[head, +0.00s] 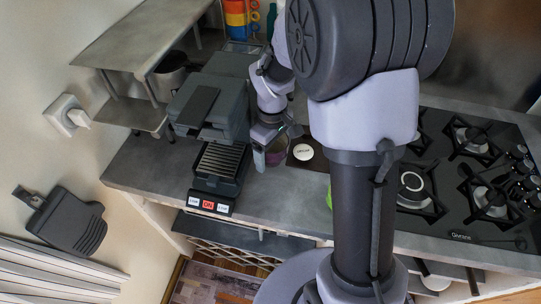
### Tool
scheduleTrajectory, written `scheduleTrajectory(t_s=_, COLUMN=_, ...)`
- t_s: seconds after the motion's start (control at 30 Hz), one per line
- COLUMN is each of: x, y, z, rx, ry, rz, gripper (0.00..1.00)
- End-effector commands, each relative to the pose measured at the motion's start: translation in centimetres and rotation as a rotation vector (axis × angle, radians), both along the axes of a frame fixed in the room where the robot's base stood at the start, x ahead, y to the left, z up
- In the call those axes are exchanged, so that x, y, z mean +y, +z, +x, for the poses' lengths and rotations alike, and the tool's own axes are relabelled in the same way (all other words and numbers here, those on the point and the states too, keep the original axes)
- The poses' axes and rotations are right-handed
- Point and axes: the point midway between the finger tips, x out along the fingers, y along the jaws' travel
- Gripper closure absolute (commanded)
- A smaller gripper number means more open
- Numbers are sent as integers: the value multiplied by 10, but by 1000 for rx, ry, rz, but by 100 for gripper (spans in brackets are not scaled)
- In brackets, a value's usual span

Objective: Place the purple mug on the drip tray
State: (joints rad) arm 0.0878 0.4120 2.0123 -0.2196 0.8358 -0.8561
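The purple mug (278,153) is in the head view, just right of the coffee machine, partly covered by my gripper. My gripper (270,154) points down at the mug, with one finger showing at the mug's left side. The other finger is hidden, so I cannot tell whether it grips the mug or whether the mug is lifted. The drip tray (221,160) is the dark slatted tray at the front of the grey coffee machine (212,108). Nothing stands on it. It lies left of the mug and my gripper.
A dark board with a round white-labelled item (303,152) lies right of the mug. A gas stove (455,190) fills the right of the counter. A metal shelf (140,40) stands at the back left. My arm hides part of the middle, including most of a green item (329,198).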

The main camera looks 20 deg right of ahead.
Motion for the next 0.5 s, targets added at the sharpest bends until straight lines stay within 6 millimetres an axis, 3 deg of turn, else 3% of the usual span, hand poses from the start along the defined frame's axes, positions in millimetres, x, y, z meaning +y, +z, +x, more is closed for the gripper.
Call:
scheduleTrajectory(t_s=0.2, x=-2, y=-39, z=4, rx=1, ry=-2, rz=1, gripper=71)
scheduleTrajectory(t_s=0.5, x=-2, y=-38, z=4, rx=-1, ry=-2, rz=1, gripper=71)
